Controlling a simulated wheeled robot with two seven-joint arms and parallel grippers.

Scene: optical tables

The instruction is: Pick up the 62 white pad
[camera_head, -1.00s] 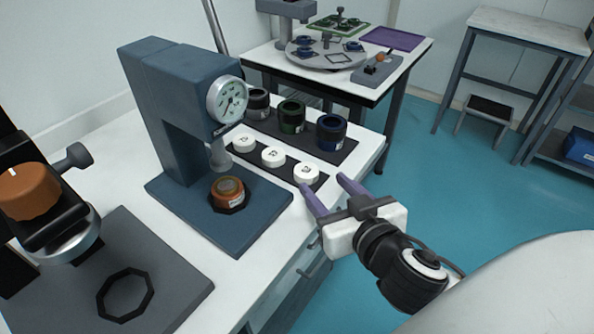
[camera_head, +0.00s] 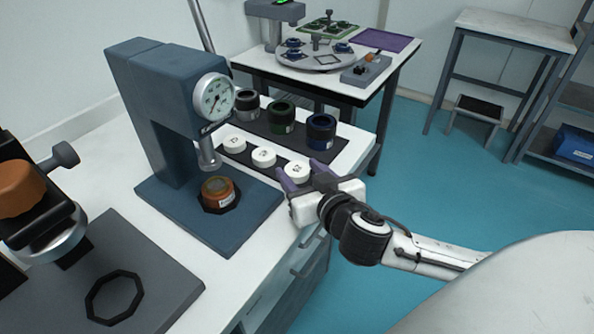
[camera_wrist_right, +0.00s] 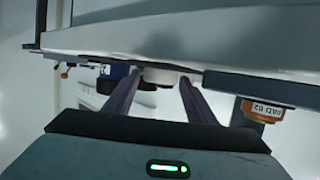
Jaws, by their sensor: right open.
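Three white round pads lie in a row on a dark strip: a left one (camera_head: 234,143), a middle one (camera_head: 263,156) and a right one (camera_head: 296,170). Their top numbers are too small to read surely. My right gripper (camera_head: 299,173) is open at the right pad, its purple fingers on either side of it. In the right wrist view a white pad (camera_wrist_right: 158,76) shows between the open fingers (camera_wrist_right: 160,82); I cannot tell whether they touch it. An orange cup (camera_head: 218,191) under the press has a label that reads PAD 62 in the wrist view (camera_wrist_right: 263,110). My left gripper is not visible.
A blue press with a dial gauge (camera_head: 214,97) stands left of the pads. Black, green and blue cylinders (camera_head: 321,131) stand behind them on a dark mat. An orange-knobbed device (camera_head: 40,215) is at far left. The bench's front edge lies close to my gripper.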

